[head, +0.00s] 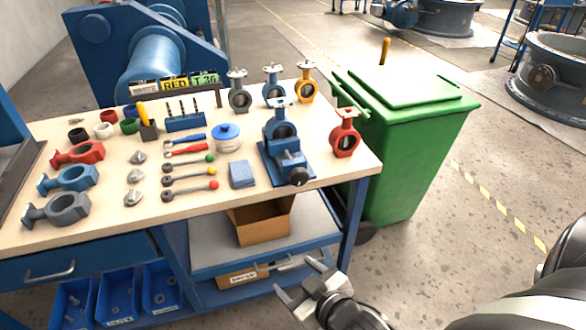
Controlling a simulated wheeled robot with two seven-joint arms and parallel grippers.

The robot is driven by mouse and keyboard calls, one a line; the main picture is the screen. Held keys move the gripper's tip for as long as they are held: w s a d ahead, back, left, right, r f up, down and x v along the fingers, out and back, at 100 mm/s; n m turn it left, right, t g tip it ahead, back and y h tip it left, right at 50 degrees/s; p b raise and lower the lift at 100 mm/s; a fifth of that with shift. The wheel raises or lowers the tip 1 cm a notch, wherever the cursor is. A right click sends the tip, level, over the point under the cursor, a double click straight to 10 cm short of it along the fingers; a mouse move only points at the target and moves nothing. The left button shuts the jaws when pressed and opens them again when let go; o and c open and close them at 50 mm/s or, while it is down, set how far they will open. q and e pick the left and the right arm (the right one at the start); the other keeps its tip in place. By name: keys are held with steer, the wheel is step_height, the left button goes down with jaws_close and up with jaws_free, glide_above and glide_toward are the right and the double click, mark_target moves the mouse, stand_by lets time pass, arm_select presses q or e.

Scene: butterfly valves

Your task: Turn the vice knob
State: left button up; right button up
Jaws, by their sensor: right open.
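The blue vice (283,158) stands near the right front of the workbench, with a blue butterfly valve (281,114) upright in its jaws. The vice knob (299,177) is dark and round, on the front end of the vice facing me. My right gripper (292,274) is open and empty. In the picture it is below the knob, in front of the bench's lower shelf, and clear of the knob. My left gripper is not in view.
The workbench top (225,103) holds several valves and tools. A red valve (345,136) stands right of the vice; a blue block (242,174) lies left of it. A green bin (405,125) stands right of the bench. A cardboard box (264,222) sits on the shelf below.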

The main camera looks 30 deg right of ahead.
steer(key=w+d+t+h+b, duration=0.3)
steer(key=w+d+b, duration=0.2)
steer(key=d, duration=0.2)
steer(key=n+t+h+b, duration=0.1)
steer(key=t+h+b, duration=0.1)
glide_toward(301, 180)
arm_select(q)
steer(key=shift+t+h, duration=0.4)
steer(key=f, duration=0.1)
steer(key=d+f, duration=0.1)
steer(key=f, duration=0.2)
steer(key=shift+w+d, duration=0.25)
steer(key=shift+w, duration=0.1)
arm_select(e)
steer(key=x, duration=1)
steer(key=shift+w+d+f, duration=0.1)
steer(key=shift+w, duration=0.1)
steer(key=c, duration=1)
steer(key=shift+m, duration=0.6)
steer(key=o, duration=1)
